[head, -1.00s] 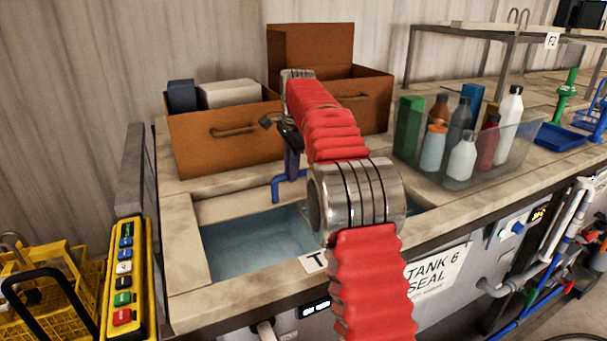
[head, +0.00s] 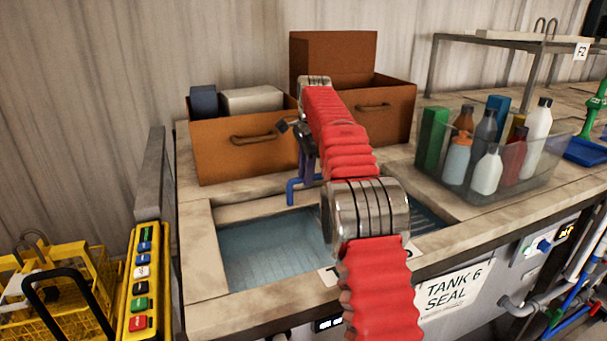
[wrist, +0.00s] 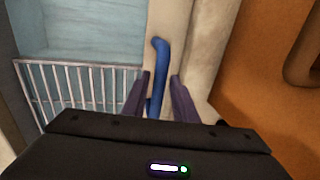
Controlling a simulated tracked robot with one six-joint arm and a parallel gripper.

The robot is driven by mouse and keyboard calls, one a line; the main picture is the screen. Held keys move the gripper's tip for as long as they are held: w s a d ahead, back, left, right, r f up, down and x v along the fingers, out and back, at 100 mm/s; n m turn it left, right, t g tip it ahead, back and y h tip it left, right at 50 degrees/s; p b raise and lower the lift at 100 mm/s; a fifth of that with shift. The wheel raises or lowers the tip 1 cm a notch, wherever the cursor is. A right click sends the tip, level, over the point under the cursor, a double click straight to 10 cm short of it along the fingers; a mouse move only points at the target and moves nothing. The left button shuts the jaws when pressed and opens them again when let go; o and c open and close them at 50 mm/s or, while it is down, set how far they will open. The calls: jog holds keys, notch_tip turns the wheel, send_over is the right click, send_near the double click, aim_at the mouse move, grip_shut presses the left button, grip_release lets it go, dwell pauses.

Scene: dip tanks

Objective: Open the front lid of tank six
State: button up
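Tank six (head: 275,248) is a sunken basin with blue-tinted water or lining, seen open from above, with the sign "TANK 6 SEAL" (head: 450,290) on its front. A bent blue handle (head: 292,188) stands at its back rim and also shows in the wrist view (wrist: 161,60). My gripper (head: 306,168) is beside the handle, partly hidden by my red arm. In the wrist view, the purple fingers of my gripper (wrist: 161,98) are apart, with the handle's lower part between them. I cannot tell whether either finger touches it. No separate front lid is clearly visible.
Two brown boxes (head: 235,152) (head: 395,108) stand behind the tank. A clear bin (head: 510,185) of several bottles is to the right. A yellow button panel (head: 141,285) and yellow basket (head: 60,300) are at left. A metal grate (wrist: 82,88) lies inside the tank.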

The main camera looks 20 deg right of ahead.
jog(key=shift+o, duration=1)
jog(key=shift+r, duration=0.1)
notch_tip(320, 180, up, 7)
jog(key=s, duration=0.1)
jog(key=shift+s, duration=0.25)
jog(key=shift+r, duration=0.1)
